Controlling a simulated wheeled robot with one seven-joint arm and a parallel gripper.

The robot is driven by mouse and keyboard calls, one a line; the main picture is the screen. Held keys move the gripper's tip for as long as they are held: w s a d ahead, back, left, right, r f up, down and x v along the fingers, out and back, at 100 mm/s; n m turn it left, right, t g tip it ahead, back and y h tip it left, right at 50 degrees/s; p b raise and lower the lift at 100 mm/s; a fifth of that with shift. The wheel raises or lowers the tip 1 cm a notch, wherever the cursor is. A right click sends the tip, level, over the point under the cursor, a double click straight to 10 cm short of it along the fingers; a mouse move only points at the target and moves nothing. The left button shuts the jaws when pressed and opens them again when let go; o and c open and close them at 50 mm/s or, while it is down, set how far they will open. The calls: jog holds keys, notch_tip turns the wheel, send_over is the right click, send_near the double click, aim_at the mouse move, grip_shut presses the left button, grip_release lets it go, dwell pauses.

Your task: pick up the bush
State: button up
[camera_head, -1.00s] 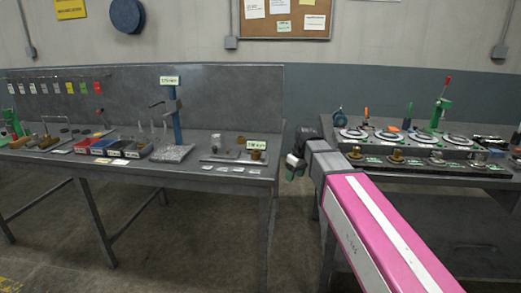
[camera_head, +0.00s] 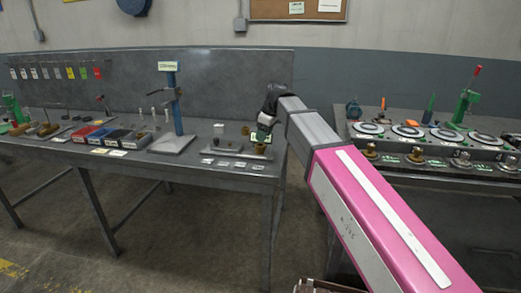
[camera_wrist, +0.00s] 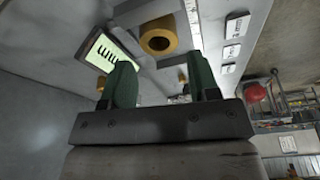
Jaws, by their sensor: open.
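The bush is a short brass-coloured ring with a dark bore (camera_wrist: 158,37), on the tabletop in the wrist view, beyond my fingertips and roughly between them. In the head view a small brownish piece (camera_head: 260,149) at the right end of the left table seems to be it, partly covered by my gripper. My gripper (camera_wrist: 162,76) has two green fingers, spread apart with nothing between them. In the head view my gripper (camera_head: 263,134) is over the right end of that table. A small label sign (camera_wrist: 98,50) stands beside the left finger.
The left table (camera_head: 215,178) also holds a blue post stand (camera_head: 176,110), coloured bins (camera_head: 85,134) and white labels along its front. A second table with round dials (camera_head: 408,131) stands right of my arm. A grey panel rises behind the left table.

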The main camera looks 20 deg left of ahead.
aim_at(260, 145)
jog(key=shift+x, duration=3)
jog(key=c, duration=0.8)
jog(key=shift+o, duration=0.2)
jog(key=shift+r, duration=0.15)
